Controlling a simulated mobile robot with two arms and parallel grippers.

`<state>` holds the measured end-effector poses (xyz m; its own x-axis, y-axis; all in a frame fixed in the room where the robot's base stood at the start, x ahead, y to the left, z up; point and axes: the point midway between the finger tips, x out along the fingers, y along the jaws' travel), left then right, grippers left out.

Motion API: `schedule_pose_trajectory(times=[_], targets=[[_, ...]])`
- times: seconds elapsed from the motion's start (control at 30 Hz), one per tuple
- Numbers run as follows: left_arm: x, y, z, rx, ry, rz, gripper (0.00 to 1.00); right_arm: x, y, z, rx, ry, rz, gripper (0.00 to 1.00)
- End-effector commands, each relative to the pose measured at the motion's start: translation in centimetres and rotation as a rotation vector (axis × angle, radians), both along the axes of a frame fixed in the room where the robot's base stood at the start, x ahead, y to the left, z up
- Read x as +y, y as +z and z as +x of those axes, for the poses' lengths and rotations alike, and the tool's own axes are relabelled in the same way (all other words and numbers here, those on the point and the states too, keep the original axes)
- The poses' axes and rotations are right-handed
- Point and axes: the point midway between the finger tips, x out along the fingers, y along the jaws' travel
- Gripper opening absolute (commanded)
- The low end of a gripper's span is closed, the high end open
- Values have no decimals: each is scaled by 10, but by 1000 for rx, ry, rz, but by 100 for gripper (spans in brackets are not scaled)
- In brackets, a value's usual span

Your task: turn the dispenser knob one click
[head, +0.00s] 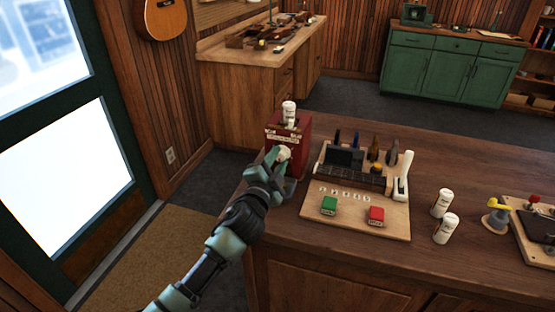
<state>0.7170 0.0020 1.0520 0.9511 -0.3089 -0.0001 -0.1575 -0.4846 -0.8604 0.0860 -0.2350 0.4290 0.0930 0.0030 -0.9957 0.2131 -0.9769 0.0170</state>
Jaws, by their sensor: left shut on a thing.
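My right gripper is not in view.
Two white bottles (441,203) (446,228) stand farther right. Bare counter (440,170) lies behind them.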

Motion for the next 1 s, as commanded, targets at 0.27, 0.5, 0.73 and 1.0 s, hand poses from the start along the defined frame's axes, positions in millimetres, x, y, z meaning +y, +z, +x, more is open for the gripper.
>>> schedule_pose_trajectory(times=[0.27,0.5,0.73,1.0], targets=[[0,8,2,-17,-1,7,0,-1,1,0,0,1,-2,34],[0,9,2,-17,-1,6,42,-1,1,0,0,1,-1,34],[0,5,1,-10,-1,7,52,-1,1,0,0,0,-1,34],[4,2,-9,-8,-1,9,52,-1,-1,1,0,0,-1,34]])
